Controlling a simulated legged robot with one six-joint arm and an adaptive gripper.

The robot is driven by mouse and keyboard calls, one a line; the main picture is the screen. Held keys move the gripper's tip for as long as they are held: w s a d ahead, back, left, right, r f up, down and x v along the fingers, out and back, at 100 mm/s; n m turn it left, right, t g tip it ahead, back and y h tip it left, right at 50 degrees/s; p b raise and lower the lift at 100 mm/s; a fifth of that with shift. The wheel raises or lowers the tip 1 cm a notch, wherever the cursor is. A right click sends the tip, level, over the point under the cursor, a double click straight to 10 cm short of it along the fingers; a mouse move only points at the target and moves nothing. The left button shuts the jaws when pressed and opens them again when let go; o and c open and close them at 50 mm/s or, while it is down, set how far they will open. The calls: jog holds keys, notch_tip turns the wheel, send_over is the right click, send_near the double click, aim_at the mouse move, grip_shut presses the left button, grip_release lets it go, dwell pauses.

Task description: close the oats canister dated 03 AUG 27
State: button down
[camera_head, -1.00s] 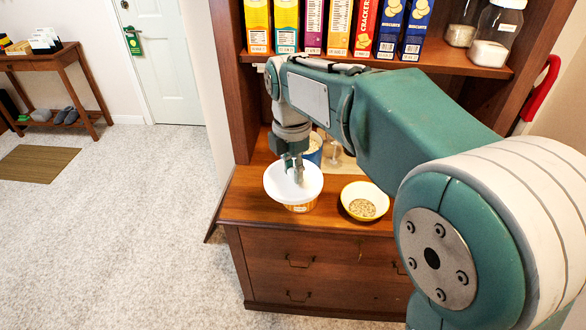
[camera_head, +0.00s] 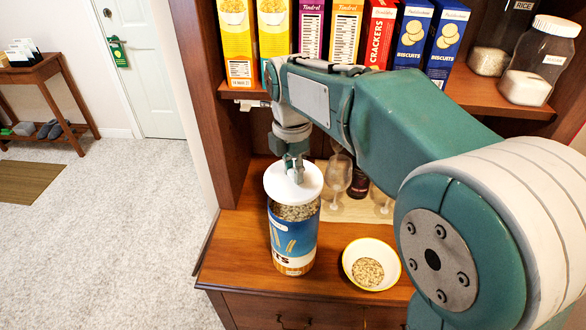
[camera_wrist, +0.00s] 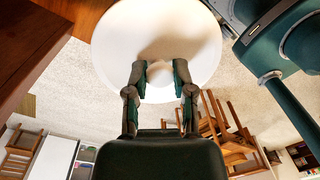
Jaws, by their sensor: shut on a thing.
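The oats canister (camera_head: 293,238) stands upright on the hutch counter, with a blue label and a pale orange band at its base. Oats show through its clear upper part. Its date cannot be read. My gripper (camera_head: 294,172) is shut on the knob of the round white lid (camera_head: 284,188), which is over the canister's mouth and hides its rim. I cannot tell whether the lid is seated or just above the rim. In the wrist view my gripper (camera_wrist: 160,77) has a finger on each side of the knob, and the lid (camera_wrist: 112,42) hides the canister.
A white bowl of oats with a yellow rim (camera_head: 355,249) stands right of the canister. Glasses (camera_head: 338,177) and a dark jar (camera_head: 359,184) stand behind on a pale mat. The shelf (camera_head: 480,92) above holds several cereal and biscuit boxes and clear jars.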

jog(key=shift+w+f, duration=0.1)
jog(key=shift+w, duration=0.1)
jog(key=shift+f, duration=2.65)
jog(key=shift+s+d+r, duration=0.1)
jog(key=shift+f, duration=0.55)
dwell(0.7)
jog(key=shift+c, duration=2)
grip_release()
jog(key=o, duration=0.3)
